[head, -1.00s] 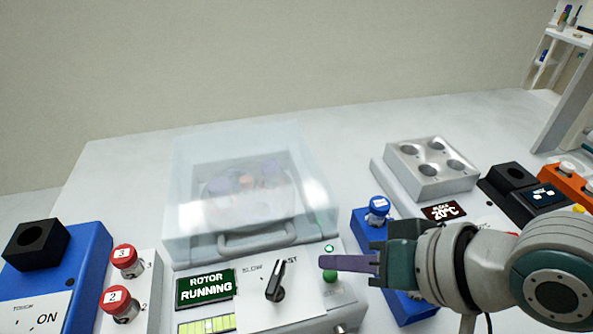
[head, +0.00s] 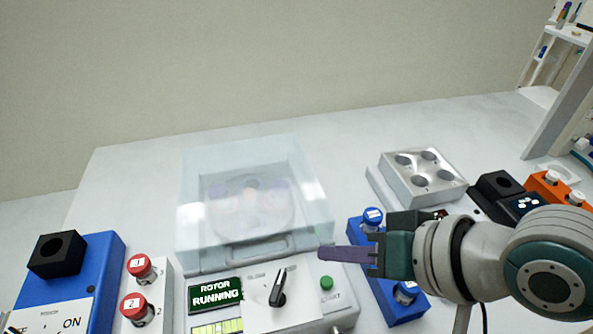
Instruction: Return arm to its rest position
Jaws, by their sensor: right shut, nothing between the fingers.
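My right gripper (head: 324,252) comes in from the right with its slim purple fingers shut and empty, pointing left. In the picture its tips lie just above the green start button (head: 326,283) on the centrifuge's front panel, apart from it. The centrifuge (head: 330,310) has its clear lid (head: 255,165) down, and the rotor (head: 250,208) shows blurred through it. Its display (head: 215,294) reads "ROTOR RUNNING". The black knob (head: 278,287) stands nearly upright. My left gripper is not in view.
A blue rack with blue-capped vials (head: 373,216) stands partly behind my right gripper. A silver block with wells (head: 423,177) is behind it. Red-capped vials (head: 139,266) and a blue mixer (head: 100,255) stand at left. A shelf (head: 560,95) rises at right. The bench's back is clear.

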